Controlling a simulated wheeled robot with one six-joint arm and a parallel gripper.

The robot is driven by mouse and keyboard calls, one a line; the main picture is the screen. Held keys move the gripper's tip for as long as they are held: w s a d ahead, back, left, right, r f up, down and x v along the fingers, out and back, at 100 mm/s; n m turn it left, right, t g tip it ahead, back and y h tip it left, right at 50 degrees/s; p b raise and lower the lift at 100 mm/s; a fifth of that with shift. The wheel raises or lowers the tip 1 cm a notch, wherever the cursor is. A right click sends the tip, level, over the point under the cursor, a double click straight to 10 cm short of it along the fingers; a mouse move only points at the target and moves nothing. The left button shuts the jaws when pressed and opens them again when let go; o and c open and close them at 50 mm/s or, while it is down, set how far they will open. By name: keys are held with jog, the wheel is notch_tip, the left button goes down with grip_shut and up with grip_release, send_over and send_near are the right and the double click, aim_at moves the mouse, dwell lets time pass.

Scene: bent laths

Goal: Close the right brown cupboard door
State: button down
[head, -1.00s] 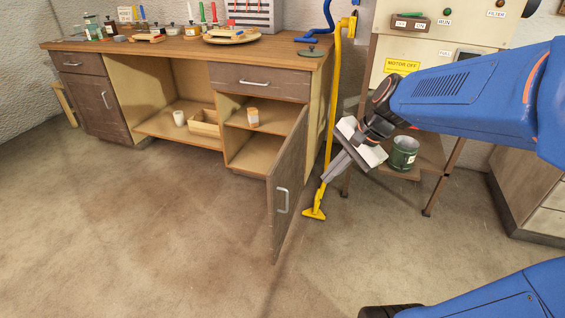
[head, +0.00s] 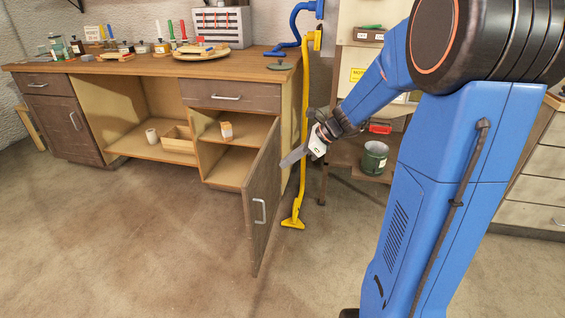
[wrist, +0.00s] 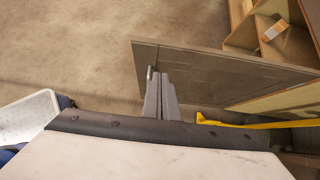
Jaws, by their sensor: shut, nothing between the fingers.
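The right brown cupboard door (head: 262,205) stands wide open, swung out from the right end of the bench, with its outer face and silver handle (head: 259,211) toward the right. My gripper (head: 283,163) is shut and empty, on the outer side of the door, with its fingers pointing left at the upper part of the panel. In the wrist view the fingertips (wrist: 160,75) overlap the door (wrist: 205,72) close to the handle (wrist: 150,73). I cannot tell whether they touch it. The cupboard behind holds a small orange-and-white container (head: 226,130) on its shelf.
A yellow pipe (head: 304,120) with a floor foot stands close behind the gripper, right of the bench. A green bucket (head: 375,158) sits on a low shelf to the right. The floor (head: 150,230) left of the door is clear.

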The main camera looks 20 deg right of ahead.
aim_at(252, 177)
jog(key=shift+w+a+f, duration=0.9)
jog(key=shift+a+f, duration=0.05)
jog(key=shift+a, duration=0.35)
jog(key=shift+w+a+f, duration=0.85)
jog(key=shift+a+f, duration=0.05)
jog(key=shift+a, duration=0.45)
jog(key=shift+w+a+f, duration=0.9)
jog(key=shift+a+f, duration=0.05)
jog(key=shift+a, duration=0.35)
